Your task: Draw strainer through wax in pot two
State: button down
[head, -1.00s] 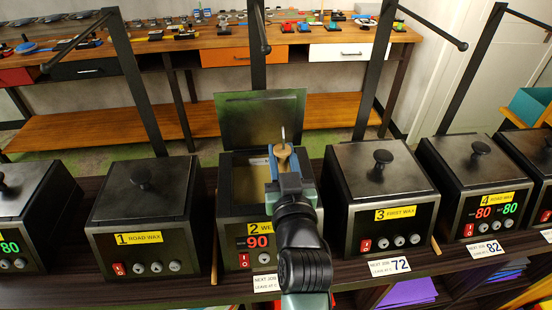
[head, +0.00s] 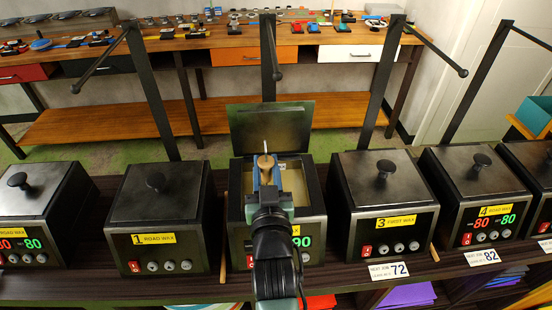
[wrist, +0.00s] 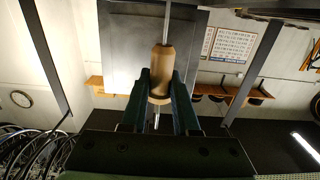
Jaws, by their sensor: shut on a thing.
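Pot two (head: 236,215) stands at centre in the head view, its square lid (head: 289,126) raised at the back. Pale yellowish wax (head: 294,183) shows inside to the right of my arm. My gripper (head: 267,178) is over the opening, shut on the strainer's wooden handle (head: 265,161). In the wrist view my gripper (wrist: 161,92) has its two fingers on either side of the tan handle (wrist: 163,68), with a thin metal rod at both ends. The strainer's working end is hidden, so I cannot tell whether it touches the wax.
Lidded pot one (head: 160,195) stands to the left and lidded pot three (head: 380,190) close on the right. Lidded pot four (head: 480,175) is further right. Dark posts with arms (head: 382,85) rise behind the row. A wooden workbench (head: 225,50) stands further back.

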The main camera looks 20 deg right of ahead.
jog(key=shift+w+a, duration=0.15)
jog(key=shift+a, duration=0.5)
jog(key=a+b, duration=0.2)
jog(key=b, duration=0.1)
jog(key=w+a+b, duration=0.1)
jog(key=a+b, duration=0.2)
jog(key=shift+a+f, duration=0.15)
jog(key=shift+w+a+r, duration=0.1)
jog(key=shift+a+r, duration=0.15)
jog(key=shift+a, duration=0.25)
jog(key=shift+s+d+p, duration=0.15)
jog(key=shift+d+p, duration=0.3)
jog(key=shift+d, duration=0.4)
jog(key=shift+s+d+p, duration=0.15)
jog(key=shift+d+p, duration=0.3)
jog(key=shift+d, duration=0.35)
